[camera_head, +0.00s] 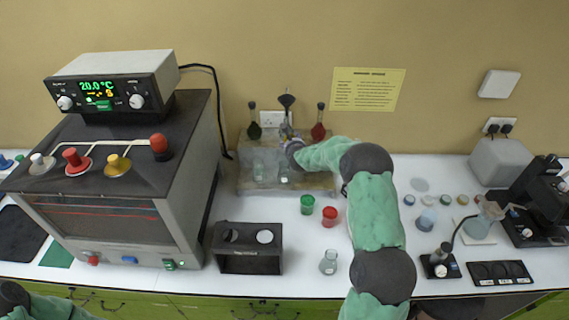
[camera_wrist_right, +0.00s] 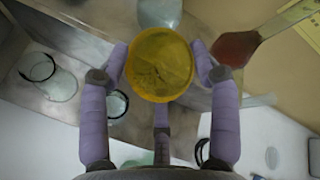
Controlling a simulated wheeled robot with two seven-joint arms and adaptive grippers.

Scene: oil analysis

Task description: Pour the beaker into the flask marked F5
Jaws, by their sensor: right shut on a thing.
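My right gripper (camera_head: 288,148) is at the wooden rack (camera_head: 245,182) at the back middle. In the right wrist view my right gripper (camera_wrist_right: 162,75) is shut around a round thing with a yellow face (camera_wrist_right: 160,64), probably the beaker seen from above. Its sides are mostly hidden there, and in the head view I cannot make it out clearly. No F5 mark is readable. A small clear flask (camera_head: 328,262) stands on the front counter. A dark green flask (camera_head: 254,130) and a red flask (camera_head: 318,130) stand at the rack's back. My left gripper is out of view.
A large oven-like box (camera_head: 120,225) fills the left side. A black holder (camera_head: 248,262) stands in front of the rack. Green (camera_head: 307,204) and red (camera_head: 329,216) caps or jars stand near my right arm. A microscope-like device (camera_head: 540,200) is at the right.

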